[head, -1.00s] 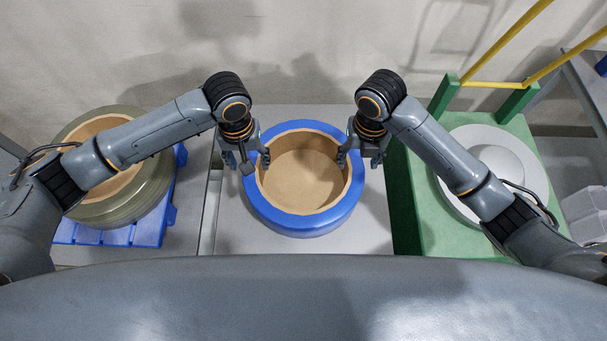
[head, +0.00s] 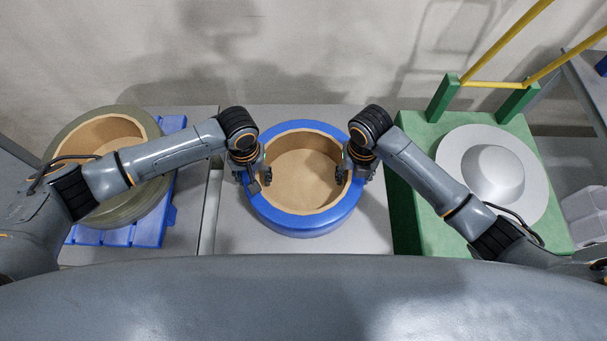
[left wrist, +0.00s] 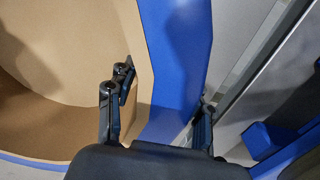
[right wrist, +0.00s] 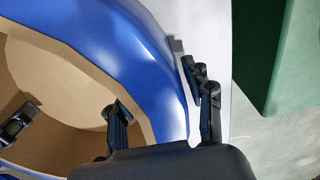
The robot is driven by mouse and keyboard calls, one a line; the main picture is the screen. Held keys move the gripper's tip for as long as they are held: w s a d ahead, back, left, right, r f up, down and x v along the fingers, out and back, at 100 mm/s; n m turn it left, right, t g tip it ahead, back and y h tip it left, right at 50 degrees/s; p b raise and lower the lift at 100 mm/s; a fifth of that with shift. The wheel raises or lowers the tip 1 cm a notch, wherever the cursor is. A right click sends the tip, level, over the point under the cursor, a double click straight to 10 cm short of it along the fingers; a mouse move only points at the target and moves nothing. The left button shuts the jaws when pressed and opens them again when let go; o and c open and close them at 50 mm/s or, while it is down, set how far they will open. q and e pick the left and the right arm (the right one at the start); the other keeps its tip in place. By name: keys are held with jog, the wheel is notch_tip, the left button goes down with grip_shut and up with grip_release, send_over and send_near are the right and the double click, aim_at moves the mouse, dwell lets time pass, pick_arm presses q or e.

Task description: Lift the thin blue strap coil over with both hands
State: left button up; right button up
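The blue strap coil (head: 303,225) lies flat on a grey surface in the middle of the head view, with a tan inner core and a wide round opening. My left gripper (head: 256,179) is at its left wall. The left wrist view shows its fingers apart, one inside the opening and one outside the blue band (left wrist: 178,60). My right gripper (head: 356,175) is at the right wall. In the right wrist view its fingers also straddle the blue band (right wrist: 120,45), with a gap at the outer finger. The coil's underside is hidden.
An olive coil (head: 125,208) lies on a blue pallet (head: 115,236) at the left, partly behind my left arm. A green stand (head: 420,150) with a pale domed disc (head: 470,150) is at the right, with yellow rails (head: 505,42) behind it. A wall closes the back.

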pick_arm(q)
grip_shut()
pick_arm(e)
grip_shut()
